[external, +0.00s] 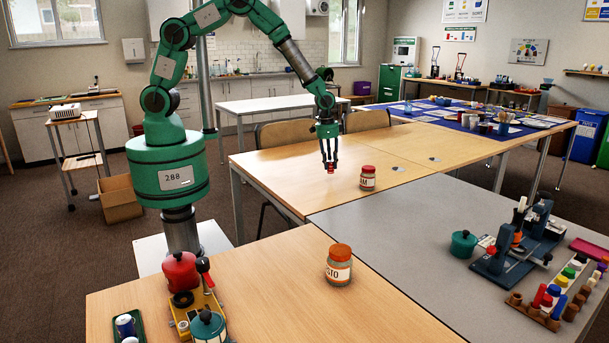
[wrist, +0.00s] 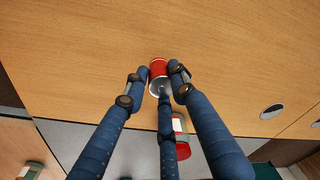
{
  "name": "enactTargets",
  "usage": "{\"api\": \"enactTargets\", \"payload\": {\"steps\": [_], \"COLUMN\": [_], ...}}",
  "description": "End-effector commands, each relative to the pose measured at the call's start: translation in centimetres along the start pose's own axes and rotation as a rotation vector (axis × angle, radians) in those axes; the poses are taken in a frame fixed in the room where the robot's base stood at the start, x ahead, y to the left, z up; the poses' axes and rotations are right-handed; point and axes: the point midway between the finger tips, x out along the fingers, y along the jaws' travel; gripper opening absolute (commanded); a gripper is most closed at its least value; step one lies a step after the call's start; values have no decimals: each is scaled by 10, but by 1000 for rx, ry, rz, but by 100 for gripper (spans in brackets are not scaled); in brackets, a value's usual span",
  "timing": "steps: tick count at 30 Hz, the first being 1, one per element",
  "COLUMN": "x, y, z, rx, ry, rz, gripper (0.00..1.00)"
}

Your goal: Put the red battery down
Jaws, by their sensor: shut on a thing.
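My gripper (external: 330,162) hangs fingers-down over the wooden table (external: 290,165), to the left of a jar with a red lid (external: 368,178). It is shut on the red battery (external: 331,168), a small red cylinder at its fingertips. In the wrist view the red battery (wrist: 158,69) shows its red side and a silver end between the dark blue fingers (wrist: 160,80). The wood lies beyond it. I cannot tell whether the battery touches the table or is just above it.
The red-lidded jar (wrist: 182,148) is close behind the fingers in the wrist view. A second jar (external: 339,265) stands on the near wooden table. The grey table (external: 400,225) holds a teal pot (external: 463,243) and a blue device (external: 515,250). Wood left of my gripper is clear.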

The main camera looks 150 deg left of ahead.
Motion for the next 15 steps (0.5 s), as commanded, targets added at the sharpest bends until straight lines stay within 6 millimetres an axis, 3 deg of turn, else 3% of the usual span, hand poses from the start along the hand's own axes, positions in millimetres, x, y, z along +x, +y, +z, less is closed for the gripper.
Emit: {"api": "enactTargets", "payload": {"steps": [6, 15], "x": [25, 29], "y": [0, 0], "z": [3, 3], "rx": [0, 0], "ry": [-2, 0], "rz": [0, 0], "gripper": [0, 0]}}
